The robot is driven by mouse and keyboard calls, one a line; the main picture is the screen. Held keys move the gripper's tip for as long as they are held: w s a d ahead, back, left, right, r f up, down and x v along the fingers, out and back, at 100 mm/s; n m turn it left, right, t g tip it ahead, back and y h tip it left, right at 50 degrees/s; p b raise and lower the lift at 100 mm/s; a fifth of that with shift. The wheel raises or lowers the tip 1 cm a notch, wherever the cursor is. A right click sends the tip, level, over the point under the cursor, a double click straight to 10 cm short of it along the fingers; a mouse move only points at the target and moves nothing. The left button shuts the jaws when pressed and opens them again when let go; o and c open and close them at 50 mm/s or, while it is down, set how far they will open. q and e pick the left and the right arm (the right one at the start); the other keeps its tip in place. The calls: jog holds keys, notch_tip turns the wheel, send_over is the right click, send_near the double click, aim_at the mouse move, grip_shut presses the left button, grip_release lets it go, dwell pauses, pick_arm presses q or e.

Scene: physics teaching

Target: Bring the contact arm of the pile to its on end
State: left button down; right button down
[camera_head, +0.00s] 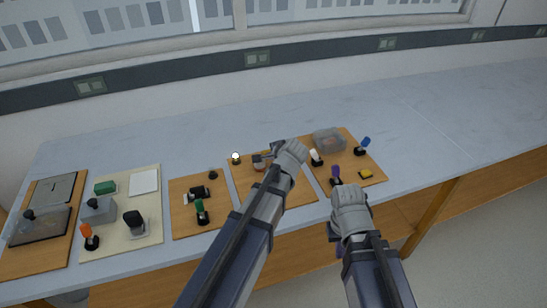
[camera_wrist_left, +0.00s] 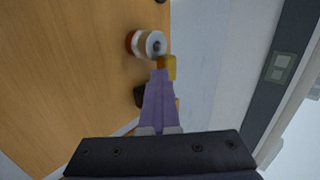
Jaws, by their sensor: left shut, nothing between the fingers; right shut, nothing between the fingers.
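The pile (camera_head: 261,162), a short stack of reddish-brown and pale discs, lies on a wooden board, partly hidden by my left gripper (camera_head: 275,156). In the left wrist view the pile (camera_wrist_left: 146,43) shows end-on, just ahead of the fingers. My left gripper (camera_wrist_left: 162,82) is shut with its tips beside a small brass-yellow piece (camera_wrist_left: 167,67), which may be the contact arm; whether they touch I cannot tell. A round lamp (camera_head: 235,157) on the same board glows white. My right gripper (camera_head: 340,232) is shut and empty near the bench's front edge.
Other boards with apparatus stand on both sides. A clear box (camera_head: 328,141), a purple-handled piece (camera_head: 335,174) and a yellow block (camera_head: 366,174) are on the right board. The board (camera_head: 188,227) to the left holds a green-handled piece (camera_head: 201,212). The bench behind is clear.

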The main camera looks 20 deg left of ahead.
pick_arm(q)
jog(key=shift+w+a, duration=0.2)
jog(key=shift+a, duration=0.1)
jog(key=shift+d, duration=0.1)
jog(key=shift+s+d, duration=0.1)
jog(key=shift+d, duration=0.45)
pick_arm(e)
jog(key=shift+w+a, duration=0.15)
jog(key=shift+a, duration=0.05)
pick_arm(q)
jog(key=shift+s+f, duration=0.1)
